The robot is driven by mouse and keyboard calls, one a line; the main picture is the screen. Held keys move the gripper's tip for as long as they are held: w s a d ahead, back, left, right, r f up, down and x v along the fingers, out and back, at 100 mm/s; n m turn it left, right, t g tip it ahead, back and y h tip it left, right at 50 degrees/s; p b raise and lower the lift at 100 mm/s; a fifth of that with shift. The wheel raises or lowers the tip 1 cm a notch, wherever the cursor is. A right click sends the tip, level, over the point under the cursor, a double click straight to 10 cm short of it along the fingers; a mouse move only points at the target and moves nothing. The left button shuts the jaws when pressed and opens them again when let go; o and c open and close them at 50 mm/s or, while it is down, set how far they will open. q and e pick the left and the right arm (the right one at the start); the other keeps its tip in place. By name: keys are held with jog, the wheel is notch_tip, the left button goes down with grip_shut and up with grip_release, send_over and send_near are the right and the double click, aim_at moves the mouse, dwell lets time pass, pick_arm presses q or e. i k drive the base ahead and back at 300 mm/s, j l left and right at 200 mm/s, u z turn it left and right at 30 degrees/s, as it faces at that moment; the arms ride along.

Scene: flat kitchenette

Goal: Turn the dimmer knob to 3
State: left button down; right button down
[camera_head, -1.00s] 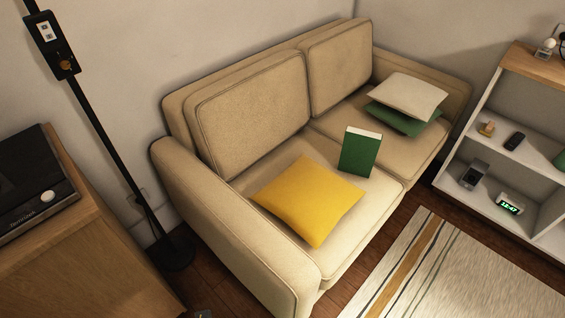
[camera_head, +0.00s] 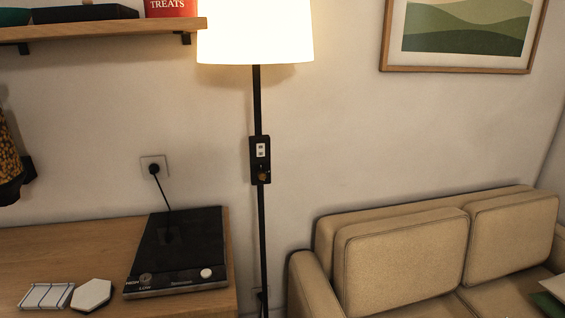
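A floor lamp with a lit white shade (camera_head: 255,34) stands on a thin black pole beside the sofa. A black control box (camera_head: 260,160) is fixed on the pole, with a white switch plate (camera_head: 261,149) in its upper part. A small brownish knob (camera_head: 263,176) sits in its lower part, apparently the dimmer. Its markings and setting are too small to read. Neither of my grippers shows in the head view.
A wooden counter (camera_head: 60,258) at lower left bears a black hot plate (camera_head: 179,250), plugged into a wall socket, and two coasters. A beige sofa (camera_head: 400,262) stands right of the lamp. A wooden shelf (camera_head: 100,31) juts out at upper left.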

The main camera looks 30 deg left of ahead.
aim_at(261, 174)
jog(key=u, duration=1.15)
